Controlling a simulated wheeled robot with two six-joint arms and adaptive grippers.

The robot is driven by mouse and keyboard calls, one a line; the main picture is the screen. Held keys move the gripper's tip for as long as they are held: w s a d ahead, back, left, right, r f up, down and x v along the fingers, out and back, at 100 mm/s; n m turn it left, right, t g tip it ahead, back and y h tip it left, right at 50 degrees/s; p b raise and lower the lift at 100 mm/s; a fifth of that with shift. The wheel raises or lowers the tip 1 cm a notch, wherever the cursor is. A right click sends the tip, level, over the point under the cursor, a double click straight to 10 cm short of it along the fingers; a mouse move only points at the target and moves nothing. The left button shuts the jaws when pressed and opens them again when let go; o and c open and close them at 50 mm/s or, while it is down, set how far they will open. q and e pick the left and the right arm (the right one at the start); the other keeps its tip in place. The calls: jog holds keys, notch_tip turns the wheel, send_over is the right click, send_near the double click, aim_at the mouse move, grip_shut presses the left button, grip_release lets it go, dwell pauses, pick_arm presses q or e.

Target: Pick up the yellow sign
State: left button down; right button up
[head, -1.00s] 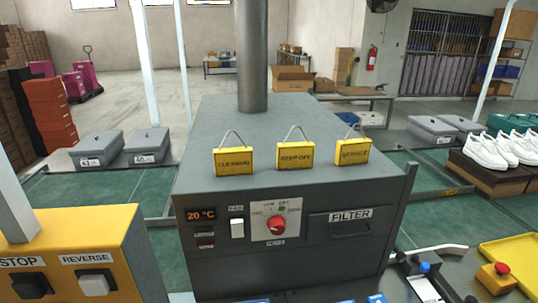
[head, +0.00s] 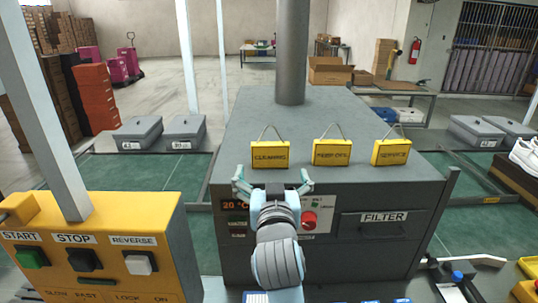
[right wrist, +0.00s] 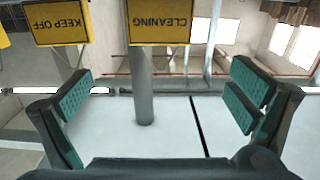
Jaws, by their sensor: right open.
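Three yellow signs with wire handles stand on top of the grey machine (head: 280,108). They are the CLEANING sign (head: 270,154), the KEEP OFF sign (head: 332,152) and the SERVICE sign (head: 391,152). My right gripper (head: 272,181) is open and empty, just in front of and below the CLEANING sign in the head view. In the right wrist view the picture is upside down. There the open fingers (right wrist: 160,97) show apart, with the CLEANING sign (right wrist: 160,22) and KEEP OFF sign (right wrist: 58,22) at the top edge. My left gripper is not in view.
A grey pipe (head: 291,55) rises behind the signs. A yellow control box (head: 95,240) with START, STOP and REVERSE buttons stands at front left, with a pale post above it. The machine's front carries a red knob (head: 309,220) and a FILTER drawer (head: 383,222).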

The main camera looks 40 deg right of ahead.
aim_at(270, 149)
jog(key=p+x, duration=0.1)
jog(key=x, duration=1.2)
jog(key=shift+d+f, duration=0.1)
jog(key=shift+f, duration=0.05)
jog(key=shift+w+d+f, duration=0.15)
jog(key=shift+w+d, duration=0.1)
jog(key=shift+c, duration=0.2)
jog(key=c, duration=1.1)
jog(key=shift+o, duration=0.2)
notch_tip(270, 149, up, 20)
jog(key=p, duration=0.1)
